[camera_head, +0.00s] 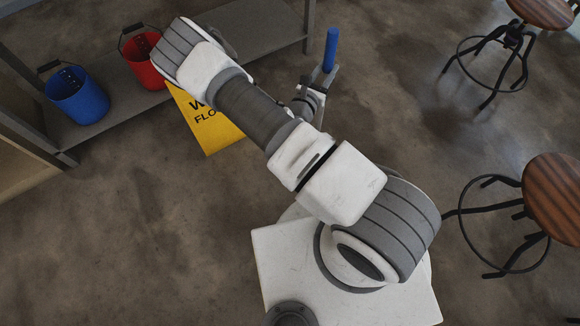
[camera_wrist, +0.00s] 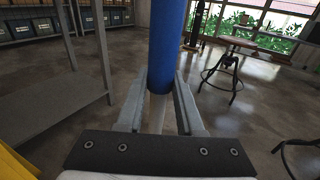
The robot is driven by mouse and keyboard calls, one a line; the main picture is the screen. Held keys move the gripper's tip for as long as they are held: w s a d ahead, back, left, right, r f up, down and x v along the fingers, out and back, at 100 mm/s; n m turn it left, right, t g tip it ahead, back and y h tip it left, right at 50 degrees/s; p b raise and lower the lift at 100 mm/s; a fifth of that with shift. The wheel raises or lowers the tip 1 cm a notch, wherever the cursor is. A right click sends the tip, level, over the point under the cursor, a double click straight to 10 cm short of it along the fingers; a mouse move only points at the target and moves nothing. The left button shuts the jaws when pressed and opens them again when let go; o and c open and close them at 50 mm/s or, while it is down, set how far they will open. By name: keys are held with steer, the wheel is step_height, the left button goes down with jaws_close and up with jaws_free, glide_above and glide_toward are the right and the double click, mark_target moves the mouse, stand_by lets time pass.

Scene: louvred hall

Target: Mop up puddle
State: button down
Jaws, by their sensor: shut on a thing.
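My gripper (camera_head: 322,78) is shut on a mop handle with a blue upper part (camera_head: 331,48), in the upper middle of the head view. In the wrist view the blue handle (camera_wrist: 166,45) stands upright between the two fingers of my gripper (camera_wrist: 160,95), with a pale section below the blue. The mop's head is hidden in both views. I cannot make out a clear puddle; the floor is mottled, with some glossy patches.
A yellow wet-floor sign (camera_head: 213,134) stands partly behind my arm. A red bucket (camera_head: 144,62) and a blue bucket (camera_head: 80,100) sit on a low grey shelf (camera_head: 262,32) at upper left. Wood-topped stools (camera_head: 553,196) stand at right. Open floor lies between.

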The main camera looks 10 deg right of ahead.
steer(key=a+b, duration=0.2)
steer(key=a, duration=2)
steer(key=shift+s+f, duration=0.15)
steer(key=shift+f, duration=0.3)
steer(key=d+p, duration=0.2)
steer(key=d, duration=0.9)
steer(key=shift+r, duration=0.3)
steer(key=a+r, duration=0.2)
steer(key=a, duration=0.8)
steer(key=a+r, duration=0.3)
steer(key=a, duration=0.7)
steer(key=shift+b, duration=0.35)
